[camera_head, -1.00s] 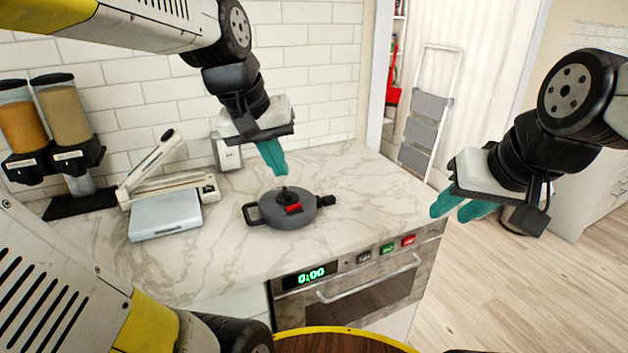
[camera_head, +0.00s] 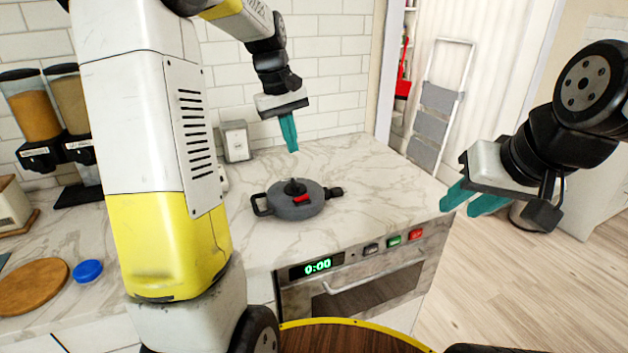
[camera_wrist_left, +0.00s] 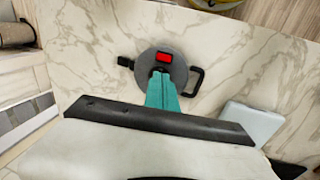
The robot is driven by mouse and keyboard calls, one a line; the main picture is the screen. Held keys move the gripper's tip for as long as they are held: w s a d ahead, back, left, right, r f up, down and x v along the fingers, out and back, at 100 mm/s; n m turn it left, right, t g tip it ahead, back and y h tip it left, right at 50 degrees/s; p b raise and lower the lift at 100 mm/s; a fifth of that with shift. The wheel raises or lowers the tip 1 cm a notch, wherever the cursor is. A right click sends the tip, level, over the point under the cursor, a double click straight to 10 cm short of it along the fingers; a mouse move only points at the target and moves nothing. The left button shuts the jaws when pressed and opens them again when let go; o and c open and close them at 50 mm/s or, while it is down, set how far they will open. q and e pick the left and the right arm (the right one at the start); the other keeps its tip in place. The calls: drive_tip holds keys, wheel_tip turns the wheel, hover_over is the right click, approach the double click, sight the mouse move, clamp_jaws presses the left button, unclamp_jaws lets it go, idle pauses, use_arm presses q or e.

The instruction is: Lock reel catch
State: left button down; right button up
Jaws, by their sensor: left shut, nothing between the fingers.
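The grey round reel (camera_head: 310,207) lies flat on the marble counter. It has a black loop handle at its left, a black nozzle at its right, and a black knob (camera_head: 294,187) on top. Its red catch (camera_head: 303,198) is on the top face in front of the knob; it also shows in the left wrist view (camera_wrist_left: 163,57). My left gripper (camera_head: 291,150) is shut and empty, above and behind the knob, apart from it. In the left wrist view its teal fingertips (camera_wrist_left: 162,74) overlap the knob area. My right gripper (camera_head: 462,205) is open and empty, right of the counter.
An oven (camera_head: 365,287) with a green display is under the counter's front. A round wooden board (camera_head: 32,286) and a blue lid (camera_head: 88,271) lie at the left. The counter around the reel is clear.

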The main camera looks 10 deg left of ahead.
sight(305, 196)
use_arm(q)
drive_tip(key=shift+f, duration=0.1)
drive_tip(key=f, duration=0.4)
drive_tip(key=w+d+f, duration=0.1)
drive_tip(key=f, duration=0.4)
drive_tip(key=d+f, duration=0.1)
drive_tip(key=f, duration=0.3)
drive_tip(key=shift+w+d+f, duration=0.1)
drive_tip(key=shift+w+f, duration=0.05)
drive_tip(key=shift+f, duration=0.15)
